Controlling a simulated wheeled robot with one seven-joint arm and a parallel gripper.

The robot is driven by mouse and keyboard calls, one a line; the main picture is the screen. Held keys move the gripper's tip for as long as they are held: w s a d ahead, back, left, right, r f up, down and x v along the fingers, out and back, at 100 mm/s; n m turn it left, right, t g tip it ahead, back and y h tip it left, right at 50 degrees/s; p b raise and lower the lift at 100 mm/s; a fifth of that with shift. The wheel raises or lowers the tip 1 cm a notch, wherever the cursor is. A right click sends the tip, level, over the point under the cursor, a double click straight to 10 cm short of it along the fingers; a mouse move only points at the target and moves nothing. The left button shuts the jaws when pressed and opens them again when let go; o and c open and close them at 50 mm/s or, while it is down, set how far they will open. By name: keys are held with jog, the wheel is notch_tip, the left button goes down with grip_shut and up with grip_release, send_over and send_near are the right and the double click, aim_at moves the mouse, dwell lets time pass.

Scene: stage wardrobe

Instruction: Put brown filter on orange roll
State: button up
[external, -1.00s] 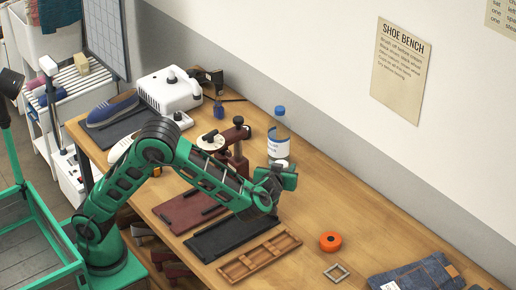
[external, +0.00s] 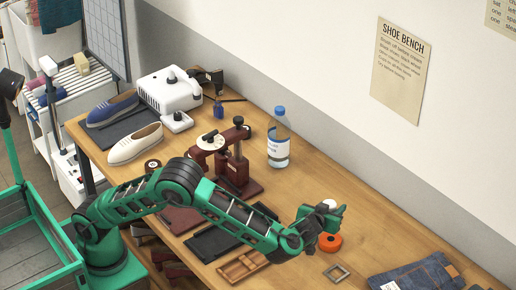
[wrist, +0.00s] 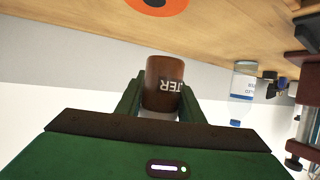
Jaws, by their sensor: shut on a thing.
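The brown filter (wrist: 164,86) is a small brown cylinder with white letters "TER" in the wrist view. My gripper (wrist: 158,100) is shut on it, with a green finger on each side. In the external view my gripper (external: 322,220) is above the table, close to the orange roll (external: 330,243), and overlaps its upper edge there. A pale end of the held thing shows between the fingers. The orange roll lies flat on the table; its rim also shows at the top of the wrist view (wrist: 150,12), apart from the filter.
A clear bottle (external: 279,150) stands behind, left of my gripper. A wooden tray (external: 240,266) and a small square frame (external: 336,273) lie near the front edge. Folded jeans (external: 425,275) lie at right. A dark red press (external: 235,165) and shoes (external: 134,142) are at left.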

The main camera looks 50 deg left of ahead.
jog(key=shift+d+f, duration=0.4)
jog(key=shift+f, duration=0.5)
jog(key=shift+d+f, duration=0.4)
jog(key=shift+f, duration=0.5)
jog(key=shift+d+f, duration=0.4)
jog(key=shift+f, duration=0.5)
jog(key=o, duration=1.1)
jog(key=shift+f, duration=0.15)
jog(key=v, duration=1.2)
jog(key=shift+d, duration=0.1)
